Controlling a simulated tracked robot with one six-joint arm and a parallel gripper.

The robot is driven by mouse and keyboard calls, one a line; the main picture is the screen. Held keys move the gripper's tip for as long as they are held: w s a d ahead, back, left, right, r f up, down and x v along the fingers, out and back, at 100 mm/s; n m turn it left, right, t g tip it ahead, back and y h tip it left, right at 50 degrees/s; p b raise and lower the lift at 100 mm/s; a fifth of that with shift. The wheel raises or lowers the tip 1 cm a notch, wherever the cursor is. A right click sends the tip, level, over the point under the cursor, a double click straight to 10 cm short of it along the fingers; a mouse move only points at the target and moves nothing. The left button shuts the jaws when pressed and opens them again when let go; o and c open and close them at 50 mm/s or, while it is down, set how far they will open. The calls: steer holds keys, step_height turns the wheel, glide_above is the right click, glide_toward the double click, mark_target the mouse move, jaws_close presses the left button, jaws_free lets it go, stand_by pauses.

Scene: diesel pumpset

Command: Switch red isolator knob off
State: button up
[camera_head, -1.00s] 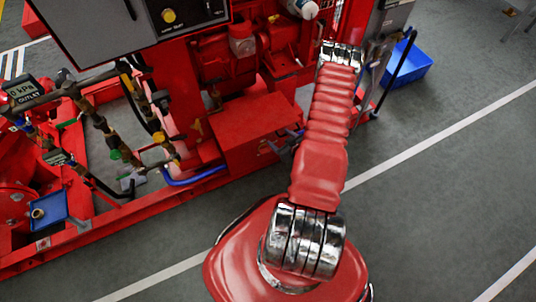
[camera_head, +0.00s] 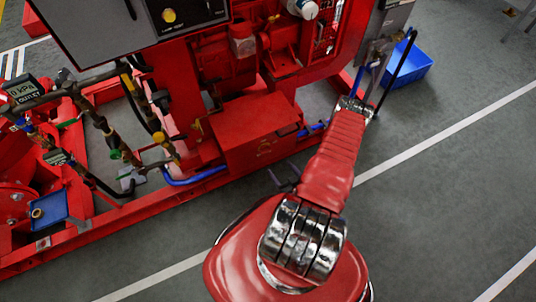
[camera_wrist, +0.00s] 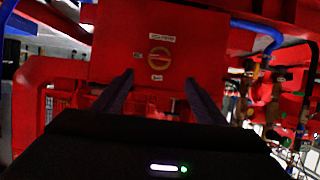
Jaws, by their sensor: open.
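The red isolator knob (camera_wrist: 159,58) is a round red knob with a yellow ring, on the front of a red box in the wrist view. Small white labels sit around it; their text is too small to read. My gripper (camera_wrist: 158,88) is open and empty, its two dark fingers apart, one to each side below the knob in the picture. The fingers do not appear to touch it. In the head view my gripper (camera_head: 283,176) is partly hidden by my arm, in front of the red box (camera_head: 250,120).
A grey control panel (camera_head: 115,25) stands above at the left. Pipes with an outlet gauge (camera_head: 22,90) and a blue hose (camera_head: 195,179) are at the left. A blue crate (camera_head: 408,65) stands on the floor at upper right. The floor at right is clear.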

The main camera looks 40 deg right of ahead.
mark_target(266, 151)
steer(key=x, duration=1.4)
steer(key=shift+s, duration=0.1)
steer(key=shift+c, duration=0.2)
steer(key=c, duration=0.9)
steer(key=shift+a, duration=0.2)
steer(key=shift+c, duration=0.6)
steer(key=shift+d, duration=0.15)
